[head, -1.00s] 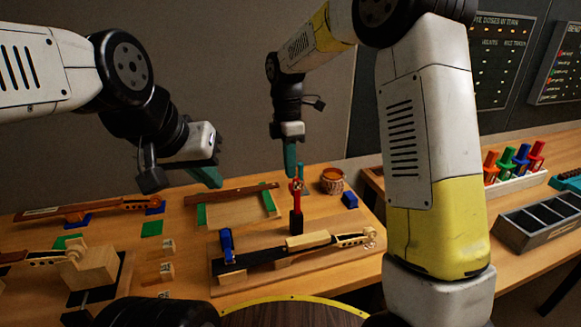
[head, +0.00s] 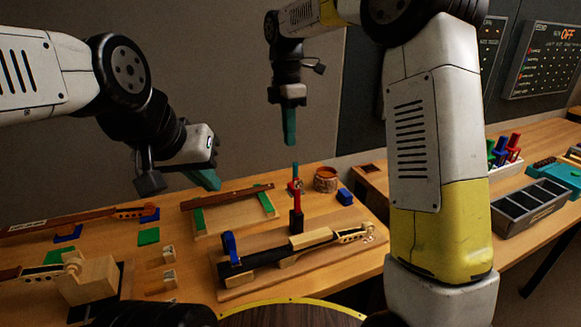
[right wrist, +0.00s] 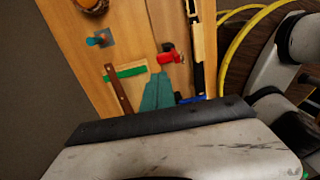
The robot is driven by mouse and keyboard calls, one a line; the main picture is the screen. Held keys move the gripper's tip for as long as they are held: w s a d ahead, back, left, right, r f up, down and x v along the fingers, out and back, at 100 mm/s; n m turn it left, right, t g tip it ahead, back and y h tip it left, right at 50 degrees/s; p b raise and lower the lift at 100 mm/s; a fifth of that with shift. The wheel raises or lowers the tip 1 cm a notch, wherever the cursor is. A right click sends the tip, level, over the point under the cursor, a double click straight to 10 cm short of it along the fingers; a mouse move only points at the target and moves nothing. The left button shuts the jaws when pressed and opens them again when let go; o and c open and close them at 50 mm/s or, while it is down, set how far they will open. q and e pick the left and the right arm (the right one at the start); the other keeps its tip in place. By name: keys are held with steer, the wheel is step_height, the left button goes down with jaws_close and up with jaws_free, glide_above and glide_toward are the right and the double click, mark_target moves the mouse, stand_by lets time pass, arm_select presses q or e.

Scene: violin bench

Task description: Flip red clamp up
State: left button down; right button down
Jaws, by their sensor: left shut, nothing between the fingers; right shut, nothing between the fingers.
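The red clamp (head: 297,202) stands on its dark post beside the violin neck (head: 312,238) in the fixture; its red part looks upright in the head view. In the right wrist view the red clamp (right wrist: 170,56) lies just ahead of my fingertips, beside the neck. My right gripper (head: 289,142) is shut and empty, raised above the clamp and apart from it; its teal fingers (right wrist: 157,92) are together in the wrist view. My left gripper (head: 208,181) is shut and empty, over the left part of the bench.
A blue clamp (head: 229,246) stands at the neck's left end. A teal peg (head: 295,170) rises behind the red clamp, with a round wooden pot (head: 325,180) and a blue block (head: 345,197) to its right. Another neck (head: 228,196) lies on green pads behind. A grey divided tray (head: 530,207) stands right.

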mark_target(291, 183)
steer(key=f, duration=0.7)
steer(key=s+f, duration=0.1)
steer(key=f, duration=0.2)
steer(key=shift+d+f, duration=0.1)
steer(key=shift+f, duration=0.2)
